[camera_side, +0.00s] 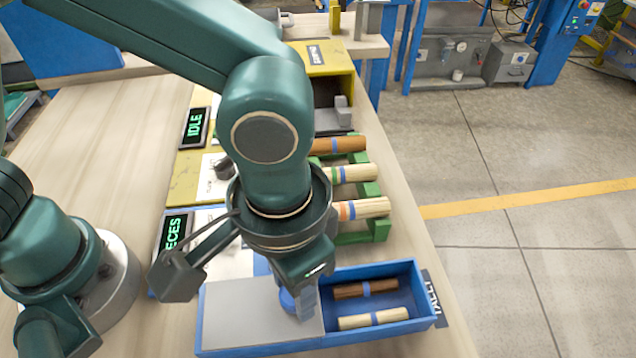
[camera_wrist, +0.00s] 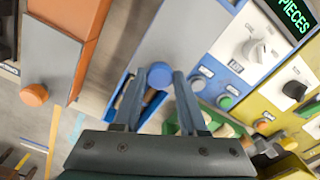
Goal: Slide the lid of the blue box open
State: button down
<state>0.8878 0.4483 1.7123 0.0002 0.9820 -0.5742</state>
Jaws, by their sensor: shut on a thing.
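The blue box (camera_side: 415,290) lies near the front of the bench. Its grey sliding lid (camera_side: 240,310) covers the left part, and the right part is open. A dark brown turned piece (camera_side: 365,289) and a pale one (camera_side: 372,318), each with a blue band, lie in the open part. My gripper (camera_side: 302,302) is over the lid's right end, shut on the lid's blue knob (camera_side: 286,299). In the wrist view the blue knob (camera_wrist: 160,75) sits between the two fingertips of my gripper (camera_wrist: 157,78), with the grey lid (camera_wrist: 188,38) beyond.
A green rack (camera_side: 378,228) with several turned pieces stands behind the box. Panels with an IDLE display (camera_side: 195,127) and a PIECES display (camera_side: 172,232) stand left of it. A yellow bin (camera_side: 325,60) is farther back. The wrist view shows an orange box (camera_wrist: 92,50) with its own grey lid and orange knob.

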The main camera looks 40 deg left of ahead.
jog(key=shift+s+a, duration=0.15)
jog(key=shift+s, duration=0.05)
jog(key=shift+c, duration=2.2)
grip_release()
jog(key=shift+r, duration=0.1)
jog(key=shift+r, duration=2.5)
